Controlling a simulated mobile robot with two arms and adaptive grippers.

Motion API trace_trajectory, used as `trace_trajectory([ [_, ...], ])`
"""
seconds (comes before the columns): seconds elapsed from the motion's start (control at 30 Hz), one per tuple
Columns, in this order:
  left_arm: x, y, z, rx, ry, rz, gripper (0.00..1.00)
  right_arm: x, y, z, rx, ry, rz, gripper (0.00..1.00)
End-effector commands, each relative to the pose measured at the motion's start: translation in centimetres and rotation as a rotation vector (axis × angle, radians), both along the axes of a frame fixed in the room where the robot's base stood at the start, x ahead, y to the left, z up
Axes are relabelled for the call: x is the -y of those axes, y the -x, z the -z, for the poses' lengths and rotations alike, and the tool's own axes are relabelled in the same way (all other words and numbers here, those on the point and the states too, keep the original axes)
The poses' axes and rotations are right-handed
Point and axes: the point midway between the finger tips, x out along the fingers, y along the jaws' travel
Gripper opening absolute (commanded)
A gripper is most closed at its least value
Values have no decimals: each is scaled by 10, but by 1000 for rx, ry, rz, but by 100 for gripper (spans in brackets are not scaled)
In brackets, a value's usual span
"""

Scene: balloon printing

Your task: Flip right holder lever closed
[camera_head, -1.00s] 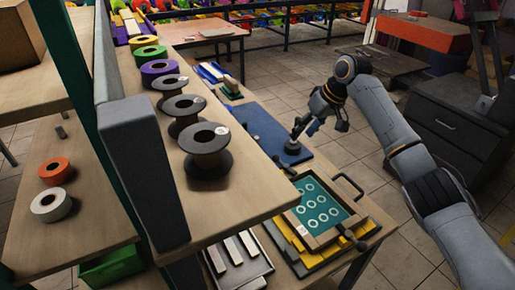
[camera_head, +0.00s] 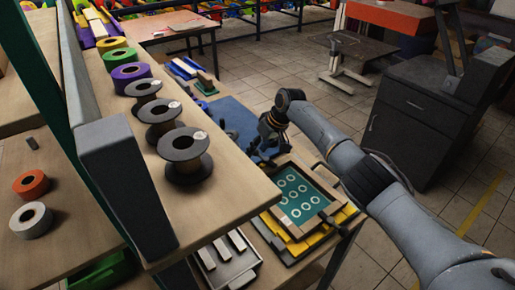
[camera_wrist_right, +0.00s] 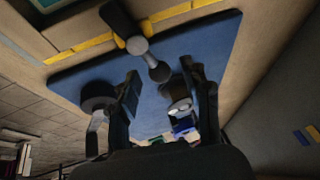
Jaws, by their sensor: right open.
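My right gripper (camera_head: 265,148) is over the blue board (camera_head: 230,113) on the workbench. In the right wrist view my right gripper (camera_wrist_right: 166,98) is open, with nothing held between its fingers. A dark lever-like part with a grey joint (camera_wrist_right: 137,45) reaches over the blue board (camera_wrist_right: 217,45), its end just beyond the fingertips. A dark round part (camera_wrist_right: 98,101) is beside the left finger, and another dark part (camera_wrist_right: 180,88) is beside the right one. I cannot tell which part is the right holder lever. In the head view the gripper hides that area. My left gripper is not in view.
A framed teal screen with white rings (camera_head: 300,195) lies near the bench's front end, with a dark handle (camera_head: 325,220). A shelf with several spools (camera_head: 186,150) stands to the left. A grey tray (camera_head: 228,262) is below it.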

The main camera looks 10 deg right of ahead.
Motion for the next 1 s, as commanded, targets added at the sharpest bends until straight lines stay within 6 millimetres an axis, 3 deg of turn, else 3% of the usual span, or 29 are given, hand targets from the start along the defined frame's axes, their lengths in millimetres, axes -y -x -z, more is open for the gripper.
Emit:
trace_trajectory([
  [0.4, 7, 0, 0, 0, 8, -2, 40, -3, -2, 6, 2, 1, 0, 48],
  [0.43, 8, 1, 0, 0, 9, -2, 40, -2, -2, 6, 2, 1, 0, 46],
  [0.67, 10, 3, 0, -4, 13, 0, 40, -2, -2, 6, 2, 1, 0, 0],
  [0.83, 10, 4, -4, -4, 13, 0, 40, -2, -2, 5, 0, 0, 13, 0],
  [1.0, 9, 5, -27, -5, 11, 1, 40, 1, -3, 1, -1, -1, 127, 0],
])
